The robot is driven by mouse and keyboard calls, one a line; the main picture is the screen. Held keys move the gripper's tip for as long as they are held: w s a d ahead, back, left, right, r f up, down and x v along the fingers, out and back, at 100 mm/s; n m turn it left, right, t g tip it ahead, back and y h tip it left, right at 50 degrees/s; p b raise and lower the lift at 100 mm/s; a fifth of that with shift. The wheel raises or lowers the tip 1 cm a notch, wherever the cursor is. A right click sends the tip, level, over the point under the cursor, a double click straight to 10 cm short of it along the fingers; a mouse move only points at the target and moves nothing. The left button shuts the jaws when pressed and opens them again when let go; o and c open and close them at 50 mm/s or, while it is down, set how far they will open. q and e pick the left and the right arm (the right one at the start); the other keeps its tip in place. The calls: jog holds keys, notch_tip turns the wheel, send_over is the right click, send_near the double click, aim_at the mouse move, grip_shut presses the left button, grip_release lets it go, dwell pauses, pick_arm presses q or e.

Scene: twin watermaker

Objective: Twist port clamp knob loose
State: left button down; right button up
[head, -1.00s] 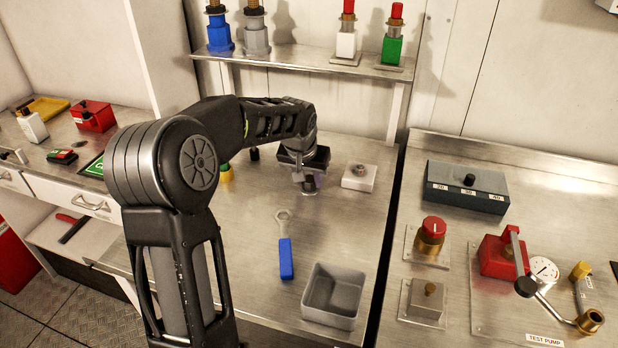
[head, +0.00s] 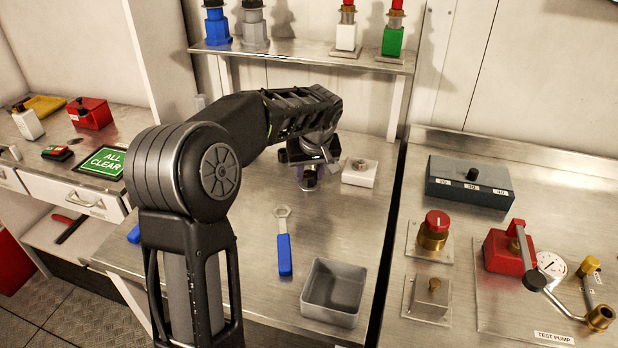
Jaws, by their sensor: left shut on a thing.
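My left gripper (head: 308,182) points down at the back of the steel bench, just left of a white block (head: 358,177) with a metal knob (head: 361,164) on top. Its jaws are shut on a small purple part (head: 301,173), which looks like the port clamp knob. The gripper and wrist hide most of that part and whatever lies under it. My right gripper is not in view.
A blue-handled ring spanner (head: 284,250) and an empty grey bin (head: 333,292) lie in front of the gripper. A shelf (head: 300,55) with coloured fittings is behind. The test pump panel (head: 490,310) is at right. Bench between spanner and bin is clear.

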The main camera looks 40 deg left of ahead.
pick_arm(q)
jog(key=n, duration=0.3)
jog(key=shift+w+d+g+y+b, duration=0.1)
jog(key=shift+w+g+y+b, duration=0.05)
jog(key=shift+g+y+b, duration=0.2)
jog(key=n+g, duration=0.1)
jog(key=n, duration=0.1)
jog(key=shift+n, duration=0.3)
jog(key=n, duration=0.1)
jog(key=n+g+p, duration=0.1)
jog(key=n, duration=0.1)
jog(key=shift+w+r+n+g+y+p, duration=0.15)
jog(key=shift+n+g+y+p, duration=0.1)
jog(key=shift+n+p, duration=0.05)
jog(key=shift+n+g+p, duration=0.7)
jog(key=shift+n+p, duration=0.2)
jog(key=shift+n, duration=0.8)
jog(key=c, duration=1)
grip_release()
